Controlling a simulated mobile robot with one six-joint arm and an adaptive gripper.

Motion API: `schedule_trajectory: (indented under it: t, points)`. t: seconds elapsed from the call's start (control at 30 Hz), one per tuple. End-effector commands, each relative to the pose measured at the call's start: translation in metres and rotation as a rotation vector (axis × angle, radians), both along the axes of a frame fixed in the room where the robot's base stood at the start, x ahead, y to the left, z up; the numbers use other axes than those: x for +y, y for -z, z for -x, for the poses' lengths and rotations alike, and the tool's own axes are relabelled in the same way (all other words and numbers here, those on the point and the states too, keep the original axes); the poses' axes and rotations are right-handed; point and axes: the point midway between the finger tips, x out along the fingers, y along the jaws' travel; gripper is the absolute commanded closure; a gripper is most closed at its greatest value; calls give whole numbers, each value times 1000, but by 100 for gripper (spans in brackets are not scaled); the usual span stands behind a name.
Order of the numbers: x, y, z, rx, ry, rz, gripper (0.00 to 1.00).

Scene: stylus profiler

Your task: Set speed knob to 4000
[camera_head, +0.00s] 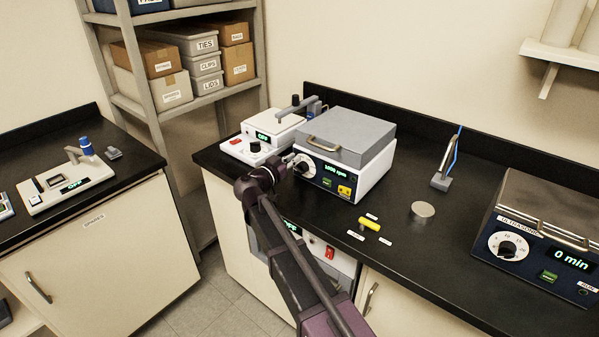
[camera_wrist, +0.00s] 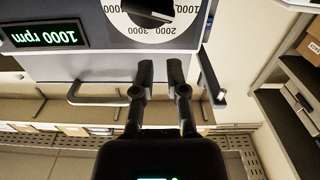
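The speed knob (camera_head: 306,168) sits on a white dial on the front of a centrifuge-like box (camera_head: 360,145) with a grey lid. The box's green display (camera_head: 335,170) reads 1000 rpm; it shows upside down in the wrist view (camera_wrist: 42,35). In the wrist view the black knob (camera_wrist: 150,10) is cut off by the top edge, and dial numbers including 2000 and 3000 show beside it. My gripper (camera_wrist: 161,68) is open and empty, its fingertips just short of the dial's edge in that picture. In the head view my gripper (camera_head: 289,163) is at the dial's left and partly covers it.
A white instrument (camera_head: 262,138) reading OFF stands left of the box. A yellow vial (camera_head: 370,225), small labels and a metal disc (camera_head: 422,209) lie on the black bench. An ultrasonic bath (camera_head: 530,235) stands at right. A bar handle (camera_wrist: 95,98) shows near my fingers.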

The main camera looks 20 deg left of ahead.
Motion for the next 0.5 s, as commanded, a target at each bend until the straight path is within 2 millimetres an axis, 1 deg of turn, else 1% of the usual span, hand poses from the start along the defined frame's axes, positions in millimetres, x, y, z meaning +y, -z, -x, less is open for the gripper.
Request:
schedule_trajectory:
  t: [0.3,0.5]
  points:
    - [0,0,0,2,0,5,82]
    - [5,2,-2,34,0,82,82]
